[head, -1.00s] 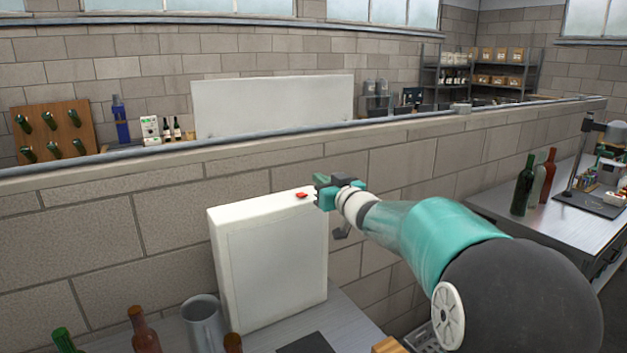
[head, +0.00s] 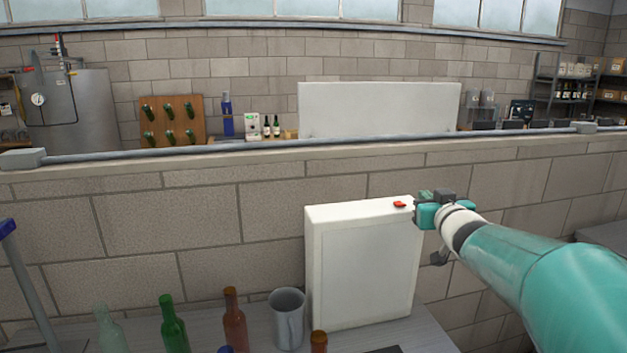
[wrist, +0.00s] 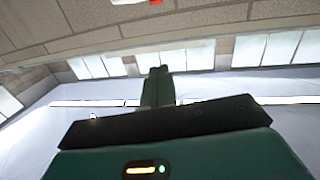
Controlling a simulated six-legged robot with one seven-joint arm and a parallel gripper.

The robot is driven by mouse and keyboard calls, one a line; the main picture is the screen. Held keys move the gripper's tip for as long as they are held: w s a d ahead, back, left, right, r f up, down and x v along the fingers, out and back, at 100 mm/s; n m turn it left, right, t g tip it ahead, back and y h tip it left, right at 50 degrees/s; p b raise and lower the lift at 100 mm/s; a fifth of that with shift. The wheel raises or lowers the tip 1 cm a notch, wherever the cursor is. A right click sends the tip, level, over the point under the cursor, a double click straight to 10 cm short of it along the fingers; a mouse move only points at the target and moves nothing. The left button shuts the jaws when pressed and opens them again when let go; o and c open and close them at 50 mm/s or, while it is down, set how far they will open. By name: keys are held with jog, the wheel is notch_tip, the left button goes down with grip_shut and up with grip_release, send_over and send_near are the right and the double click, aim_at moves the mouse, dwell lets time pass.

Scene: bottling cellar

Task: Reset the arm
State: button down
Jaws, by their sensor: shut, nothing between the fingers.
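My gripper (head: 424,197) is at the end of my teal and white arm, which reaches in from the right in the head view. It is beside the upper right edge of a white upright box (head: 362,262) with a red piece (head: 400,204) on its top. In the wrist view my gripper's green fingers (wrist: 158,88) are together with nothing between them. Behind them the wrist view shows windows, wall and ceiling. A red thing shows at the top edge there, only partly in view.
A grey mug (head: 287,318), a green bottle (head: 174,325) and a brown bottle (head: 235,320) stand left of the box on the grey bench. A low block wall (head: 200,215) runs behind. A bottle rack (head: 172,122) is beyond it.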

jog(key=s+a+f+g, duration=0.4)
jog(key=s+f, duration=0.1)
jog(key=s, duration=0.6)
jog(key=s+a+f+g, duration=0.4)
jog(key=s+f, duration=0.1)
jog(key=s, duration=0.7)
jog(key=s+a+f+g, duration=0.3)
jog(key=s+a+f, duration=0.1)
jog(key=s, duration=0.7)
jog(key=shift+s+a+f+m+g, duration=0.2)
jog(key=shift+f+m+g, duration=0.2)
jog(key=shift+f, duration=0.5)
